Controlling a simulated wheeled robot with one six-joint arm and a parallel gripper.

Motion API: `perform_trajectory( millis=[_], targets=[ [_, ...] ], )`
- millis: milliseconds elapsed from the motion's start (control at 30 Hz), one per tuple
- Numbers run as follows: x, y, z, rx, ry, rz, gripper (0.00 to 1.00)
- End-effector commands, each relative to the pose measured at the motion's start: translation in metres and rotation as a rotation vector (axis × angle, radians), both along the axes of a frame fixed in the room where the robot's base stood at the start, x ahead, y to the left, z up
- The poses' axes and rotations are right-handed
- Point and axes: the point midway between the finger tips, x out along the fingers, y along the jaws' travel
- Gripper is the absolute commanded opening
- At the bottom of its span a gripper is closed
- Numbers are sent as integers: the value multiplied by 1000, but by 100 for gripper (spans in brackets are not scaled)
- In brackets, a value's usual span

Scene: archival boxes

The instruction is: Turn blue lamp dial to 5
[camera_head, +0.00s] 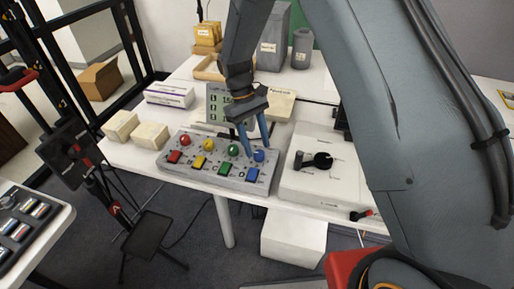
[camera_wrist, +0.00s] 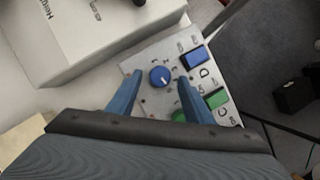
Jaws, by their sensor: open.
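The blue lamp dial (camera_wrist: 160,76) is a round knob with a white mark on the grey control box. In the head view the blue dial (camera_head: 259,156) is at the box's right end, above a blue button (camera_head: 252,175). My gripper (camera_wrist: 158,76) is open, with one blue finger on either side of the dial. In the head view my gripper (camera_head: 256,148) points down at the dial; I cannot tell whether the fingers touch it.
The control box (camera_head: 196,178) also carries red, yellow and green dials and buttons. A white device with a black knob (camera_head: 322,160) stands close on the right. Cream boxes (camera_head: 150,136) stand to the left. A grey panel with green squares (camera_head: 217,103) stands behind.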

Motion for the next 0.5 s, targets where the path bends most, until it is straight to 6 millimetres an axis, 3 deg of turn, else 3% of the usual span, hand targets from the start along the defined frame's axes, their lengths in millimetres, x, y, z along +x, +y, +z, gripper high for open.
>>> perform_trajectory(
  millis=[300, 500],
  targets=[
    [17, 11, 44, 1, -4, 0, 46],
    [20, 13, 55, 0, -2, 0, 46]
  ],
)
